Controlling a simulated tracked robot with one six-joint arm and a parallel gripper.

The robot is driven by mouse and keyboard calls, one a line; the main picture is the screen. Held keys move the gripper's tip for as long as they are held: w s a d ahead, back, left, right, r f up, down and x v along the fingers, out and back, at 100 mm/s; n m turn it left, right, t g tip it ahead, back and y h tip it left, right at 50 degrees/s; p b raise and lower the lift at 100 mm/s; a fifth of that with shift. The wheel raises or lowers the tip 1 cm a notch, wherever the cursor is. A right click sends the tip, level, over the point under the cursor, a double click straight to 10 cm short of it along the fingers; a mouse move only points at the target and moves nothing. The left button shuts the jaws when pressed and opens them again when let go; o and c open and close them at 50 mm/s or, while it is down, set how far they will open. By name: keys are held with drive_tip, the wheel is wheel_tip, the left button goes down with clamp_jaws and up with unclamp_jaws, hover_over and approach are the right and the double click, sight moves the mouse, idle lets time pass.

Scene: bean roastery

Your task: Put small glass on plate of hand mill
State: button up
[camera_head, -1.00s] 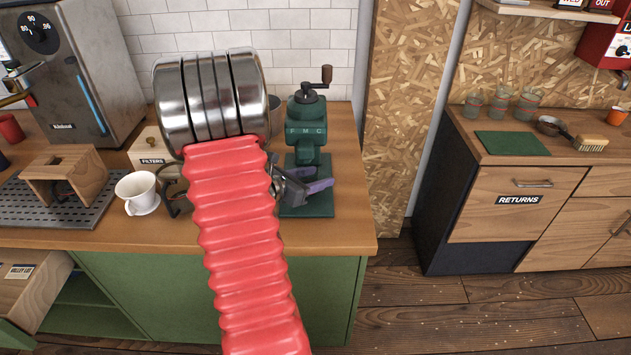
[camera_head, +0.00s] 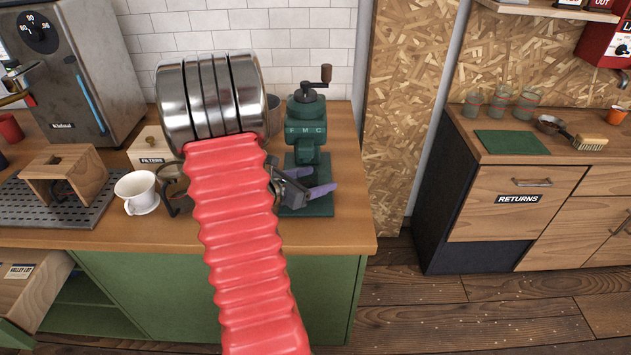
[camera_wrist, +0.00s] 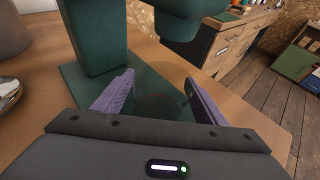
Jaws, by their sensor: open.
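The green hand mill (camera_head: 304,130) stands at the right end of the wooden counter, its crank on top. Its flat green plate (camera_head: 318,209) lies under the spout; the wrist view also shows this plate (camera_wrist: 150,70). My gripper (camera_head: 325,186) is low over the plate, in front of the mill's column. In the wrist view its purple fingers (camera_wrist: 160,80) are spread apart. Between them a faint round outline with a reddish band, apparently the small clear glass (camera_wrist: 157,104), shows over the plate. The palm partly hides it, and I cannot make it out in the head view.
A white cup (camera_head: 138,192), a filters box (camera_head: 150,150) and a wooden stand (camera_head: 70,172) are left of my arm. Several glasses (camera_head: 500,104) stand on the right cabinet beside a green mat (camera_head: 512,143). Floor lies between counter and cabinet.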

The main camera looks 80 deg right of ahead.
drive_tip(key=v, duration=1.2)
idle(0.8)
drive_tip(key=shift+w+a+r, duration=0.1)
drive_tip(key=shift+a+r, duration=0.05)
drive_tip(key=w+a+r+m+t+y, duration=0.4)
drive_tip(key=a, duration=1.1)
drive_tip(key=w+a+r+m+t+y, duration=0.3)
drive_tip(key=w+a+t+y, duration=0.1)
drive_tip(key=a, duration=1.2)
drive_tip(key=w+a+r+m+t+y, duration=0.3)
drive_tip(key=w+a+r+m+t, duration=0.1)
drive_tip(key=a, duration=1.2)
drive_tip(key=shift+w+r+m+t+y, duration=0.3)
drive_tip(key=shift+w+t+y, duration=0.15)
drive_tip(key=shift+w, duration=0.45)
